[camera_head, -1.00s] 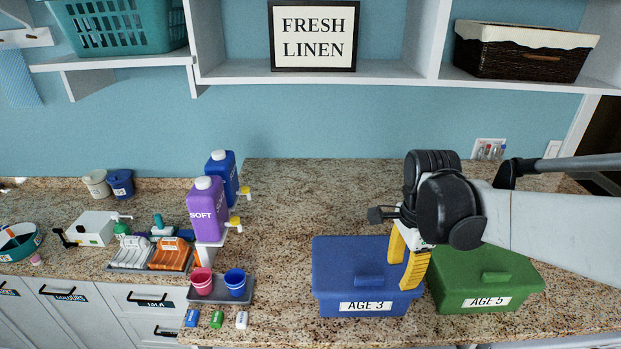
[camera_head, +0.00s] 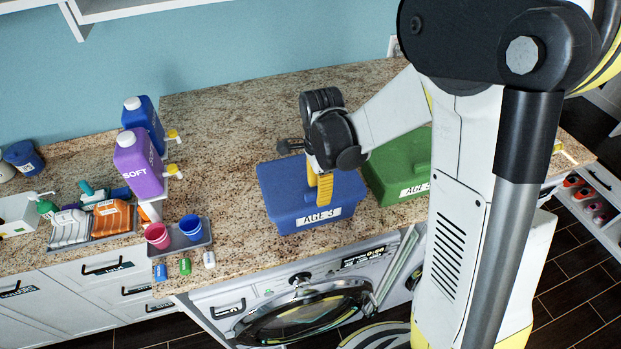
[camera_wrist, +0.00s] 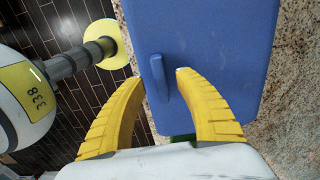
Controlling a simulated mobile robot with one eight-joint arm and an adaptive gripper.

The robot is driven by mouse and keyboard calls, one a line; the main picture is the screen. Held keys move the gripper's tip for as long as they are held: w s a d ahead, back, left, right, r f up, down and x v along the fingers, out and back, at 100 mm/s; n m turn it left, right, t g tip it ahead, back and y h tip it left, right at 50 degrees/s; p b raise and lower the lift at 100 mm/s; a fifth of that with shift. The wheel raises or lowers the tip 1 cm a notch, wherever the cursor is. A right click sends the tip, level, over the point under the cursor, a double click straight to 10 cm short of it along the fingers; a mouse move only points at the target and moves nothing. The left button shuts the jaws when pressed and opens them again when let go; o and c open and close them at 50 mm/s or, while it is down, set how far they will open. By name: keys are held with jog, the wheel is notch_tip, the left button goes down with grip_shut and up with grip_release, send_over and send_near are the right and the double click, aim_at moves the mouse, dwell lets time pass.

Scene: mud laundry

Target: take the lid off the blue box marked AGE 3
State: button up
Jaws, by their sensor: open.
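The blue box marked AGE 3 (camera_head: 281,207) stands on the granite counter with its lid on. I cannot tell whether either finger touches the handle. The fingers hide part of the lid in the head view.
A green box marked AGE 5 (camera_head: 398,170) stands just right of the blue box, partly behind my arm. A grey tray with a pink cup (camera_head: 157,236) and a blue cup (camera_head: 191,228) is to the left. A purple SOFT bottle (camera_head: 138,164) stands behind them. The counter behind the boxes is clear.

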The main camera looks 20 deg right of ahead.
jog(key=shift+w+f, duration=0.1)
jog(key=shift+f, duration=0.5)
grip_shut()
